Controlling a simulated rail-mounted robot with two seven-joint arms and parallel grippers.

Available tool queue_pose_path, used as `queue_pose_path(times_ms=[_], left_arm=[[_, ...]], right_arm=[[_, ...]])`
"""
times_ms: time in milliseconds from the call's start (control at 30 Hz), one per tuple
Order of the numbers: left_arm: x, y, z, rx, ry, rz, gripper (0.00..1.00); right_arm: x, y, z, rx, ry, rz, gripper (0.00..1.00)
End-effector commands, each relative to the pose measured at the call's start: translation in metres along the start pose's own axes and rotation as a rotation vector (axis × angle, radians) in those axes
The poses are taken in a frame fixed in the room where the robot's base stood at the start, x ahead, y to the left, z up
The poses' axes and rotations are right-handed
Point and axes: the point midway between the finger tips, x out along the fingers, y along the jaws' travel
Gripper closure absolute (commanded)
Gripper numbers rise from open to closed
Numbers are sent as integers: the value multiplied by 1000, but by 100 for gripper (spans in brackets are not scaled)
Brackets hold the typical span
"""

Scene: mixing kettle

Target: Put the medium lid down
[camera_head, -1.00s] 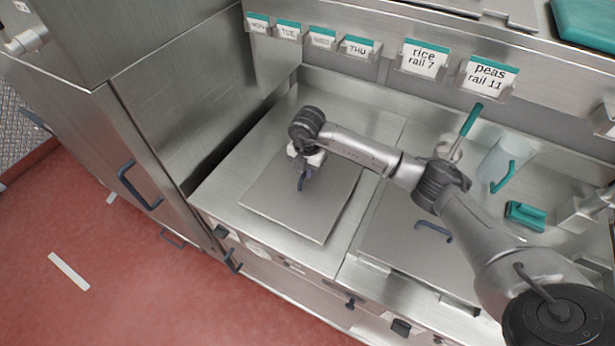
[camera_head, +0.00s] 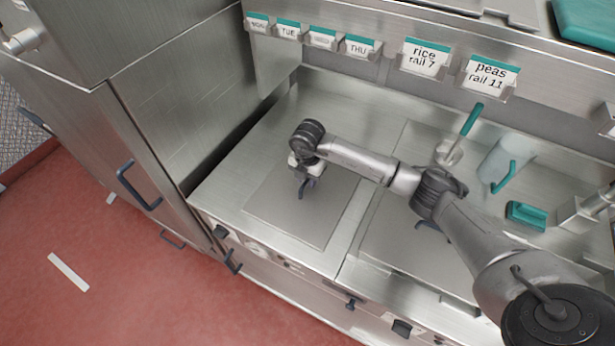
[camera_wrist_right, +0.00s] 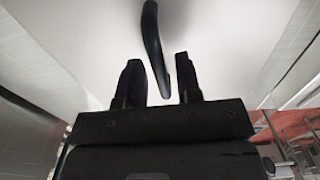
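The medium lid (camera_head: 290,215), a flat square steel plate, lies on the left part of the steel counter. Its dark handle is mostly hidden by my gripper in the head view; the curved handle (camera_wrist_right: 153,45) shows clearly in the right wrist view. My right gripper (camera_head: 306,187) points down over the lid at the handle. In the wrist view the right gripper (camera_wrist_right: 160,82) is open, with a finger on each side of the handle's near end and gaps visible between. My left gripper is not in view.
A second steel lid (camera_head: 385,245) lies to the right, partly under my arm. A clear jug (camera_head: 500,160) with a green handle, a green-handled tool (camera_head: 470,121) and a green object (camera_head: 526,216) stand right. A tall steel cabinet (camera_head: 110,140) borders the left.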

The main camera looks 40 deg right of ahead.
Motion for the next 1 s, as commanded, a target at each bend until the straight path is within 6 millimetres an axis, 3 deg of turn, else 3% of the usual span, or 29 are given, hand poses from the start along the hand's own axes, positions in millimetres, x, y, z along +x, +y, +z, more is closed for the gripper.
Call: queue_pose_path(times_ms=[267, 433, 1000], left_arm=[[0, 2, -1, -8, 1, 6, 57], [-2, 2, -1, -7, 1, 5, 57], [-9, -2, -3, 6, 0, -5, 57]], right_arm=[[0, 0, 0, 0, 0, 0, 61], [-12, 0, 1, 0, -2, 3, 61], [-106, 0, 0, 0, -1, 3, 61]])
